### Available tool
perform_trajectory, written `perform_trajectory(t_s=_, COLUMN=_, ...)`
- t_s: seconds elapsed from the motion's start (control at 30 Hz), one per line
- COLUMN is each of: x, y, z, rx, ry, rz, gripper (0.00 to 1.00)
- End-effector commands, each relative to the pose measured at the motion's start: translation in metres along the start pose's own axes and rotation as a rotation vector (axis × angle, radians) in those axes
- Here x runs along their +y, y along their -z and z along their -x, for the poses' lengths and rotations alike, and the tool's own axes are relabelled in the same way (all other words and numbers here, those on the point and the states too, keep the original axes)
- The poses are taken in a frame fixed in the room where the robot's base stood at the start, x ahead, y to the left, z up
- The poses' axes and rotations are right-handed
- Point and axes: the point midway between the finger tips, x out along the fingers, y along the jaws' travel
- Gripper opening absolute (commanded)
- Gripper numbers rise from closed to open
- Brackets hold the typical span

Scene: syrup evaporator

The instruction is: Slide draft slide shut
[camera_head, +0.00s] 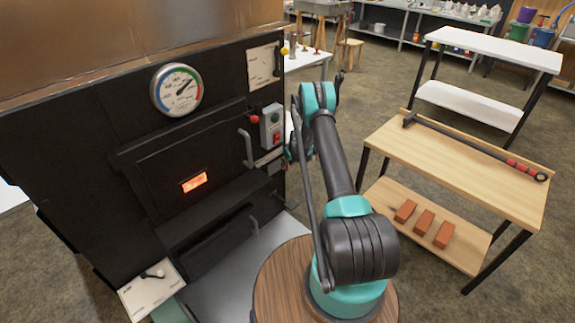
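The black evaporator front (110,130) fills the left side. A white plate with a small dark lever and light knob (150,287) sits at its lower left. Another white plate with a dark pointer (264,67) and a yellow knob is at the upper right of the front. The labels are too small to read, so I cannot tell which plate is the draft slide. My gripper (297,148) is near the right edge of the front, beside the grey switch box, and largely hidden by my arm. I cannot make out its fingers or anything in them.
A round dial (176,90), a firebox door with a glowing window (194,182) and a grey switch box (271,127) are on the front. A wooden bench (450,165) at the right holds a long dark rod (470,145), with bricks (424,221) below. Floor is open between.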

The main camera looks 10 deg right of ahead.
Motion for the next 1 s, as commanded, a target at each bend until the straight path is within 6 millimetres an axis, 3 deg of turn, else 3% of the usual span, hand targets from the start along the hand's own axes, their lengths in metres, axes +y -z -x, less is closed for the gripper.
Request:
perform_trajectory(t_s=0.27, x=-0.001, y=0.0, z=0.009, rx=-0.001, ry=0.001, rz=0.001, gripper=0.33)
perform_trajectory(t_s=0.8, x=0.001, y=0.0, z=0.098, rx=0.0, ry=0.0, rz=0.0, gripper=0.33)
perform_trajectory(t_s=1.0, x=0.0, y=0.0, z=0.117, rx=0.001, ry=0.0, rz=0.0, gripper=0.33)
